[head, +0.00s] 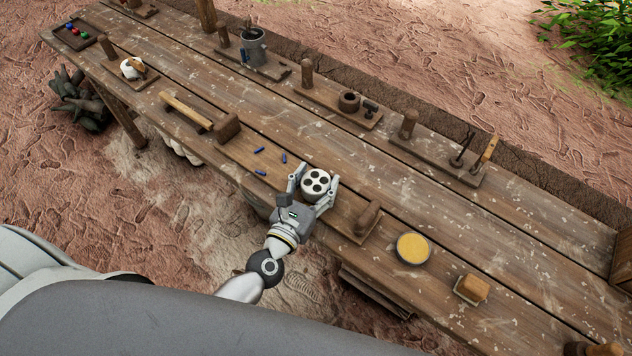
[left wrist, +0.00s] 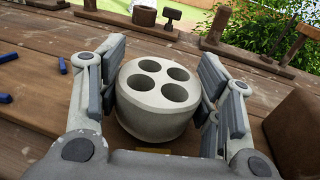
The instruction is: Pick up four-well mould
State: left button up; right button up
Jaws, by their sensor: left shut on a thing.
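The four-well mould (head: 316,184) is a round pale grey block with four dark wells in its top. It stands upright at the front part of the wooden bench. My left gripper (head: 318,190) is shut on the mould, with one finger at each side. In the left wrist view the mould (left wrist: 160,98) sits between the two finger pads of the gripper (left wrist: 158,95). Its underside is mostly hidden, and I cannot tell whether it is clear of the board below. My right gripper is not in view.
Several small blue sticks (head: 261,172) lie left of the mould. A brown wooden block (head: 367,218) stands close on its right. Further right are a bowl of yellow material (head: 412,248) and a small brush-like block (head: 471,289). Wooden tool holders (head: 340,101) line the bench's back.

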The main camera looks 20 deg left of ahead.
pick_arm(q)
jog(key=r+p, duration=0.1)
jog(key=r, duration=0.2)
jog(key=shift+a+r, duration=0.2)
jog(key=s+a+r+p, duration=0.3)
jog(key=a+r, duration=0.6)
jog(key=a, duration=0.3)
jog(key=s+d+b, duration=0.4)
jog(key=s+d, duration=0.6)
jog(key=d, duration=0.6)
jog(key=p, duration=0.3)
send_over(316, 183)
jog(key=s+d, duration=0.1)
jog(key=s, duration=0.3)
notch_tip(316, 183, down, 4)
jog(key=r, duration=0.1)
jog(key=w+f+b, duration=0.2)
jog(key=f, duration=0.1)
jog(key=w+f+b, duration=0.1)
jog(key=f, duration=0.1)
jog(key=shift+w+a+f, duration=0.1)
jog(key=shift+a, duration=0.3)
jog(key=shift+w+a+f, duration=0.1)
jog(key=shift+w+f, duration=0.35)
jog(key=shift+f, duration=0.05)
jog(key=f+b, duration=0.3)
jog(key=shift+w+f, duration=0.25)
jog(key=shift+f, duration=0.1)
jog(key=shift+a, duration=0.1)
